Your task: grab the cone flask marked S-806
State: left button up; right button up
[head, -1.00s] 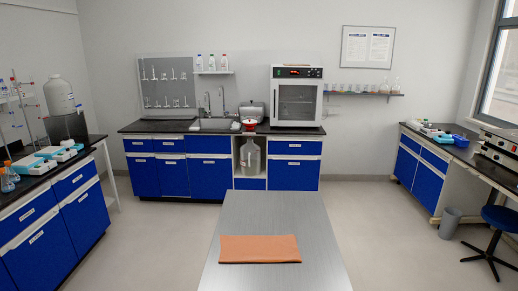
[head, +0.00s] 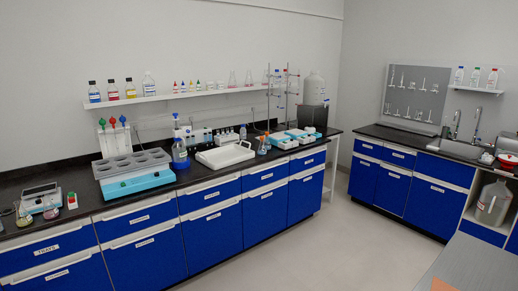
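Small conical flasks show in several places, and I cannot read any label, so I cannot tell which one is S-806. One flask (head: 23,216) stands at the far left of the counter by a balance-like device. Small flasks with orange and blue colour (head: 263,146) stand mid-counter, left of white-and-blue devices. Pale, nearly clear flasks (head: 232,79) stand on the wall shelf. Neither of my grippers is in view.
The long black counter (head: 205,181) over blue cabinets runs along the left wall. It holds a multi-well heater (head: 135,182), a blue wash bottle (head: 179,152) and a white tray (head: 226,156). The grey floor (head: 320,245) in front is clear. A metal table (head: 475,265) shows at lower right.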

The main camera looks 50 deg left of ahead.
aim_at(261, 151)
jog(key=u, duration=1.5)
jog(key=i+j+u, duration=0.3)
jog(key=i+u, duration=0.65)
jog(key=i, duration=0.2)
jog(key=i+z, duration=0.35)
jog(key=i+j+z, duration=0.2)
jog(key=i+z, duration=0.15)
jog(key=i+l+z, duration=0.1)
jog(key=i+z, duration=0.15)
jog(key=z, duration=0.2)
jog(key=i+z, duration=0.25)
jog(key=z, duration=0.15)
jog(key=i+z, duration=0.25)
jog(key=z, duration=0.2)
jog(key=i+z, duration=0.2)
jog(key=i, duration=0.65)
